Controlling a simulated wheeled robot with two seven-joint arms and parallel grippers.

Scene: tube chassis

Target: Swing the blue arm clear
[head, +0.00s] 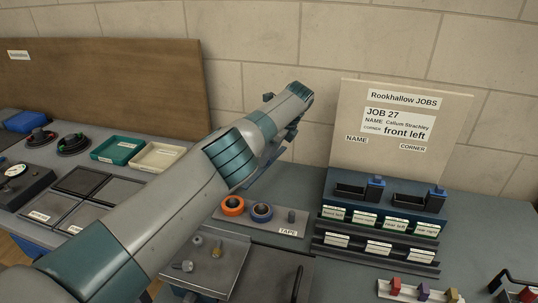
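My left arm, pale grey with teal bands, runs from the lower left up to the middle of the head view, above the bench. At its far end my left gripper (291,131) shows only as small dark blue-grey parts, mostly hidden behind the wrist. I cannot tell whether its fingers are open or hold anything. No separate blue arm can be made out; my own arm covers part of the bench. My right gripper is not in view.
A tape holder (293,231) carries orange and blue rolls. A dark rack (378,225) with labelled slots stands right, before the JOB 27 board (398,85). Green (117,140) and cream (157,154) trays lie left. A grey tray (231,258) with metal fittings is front centre.

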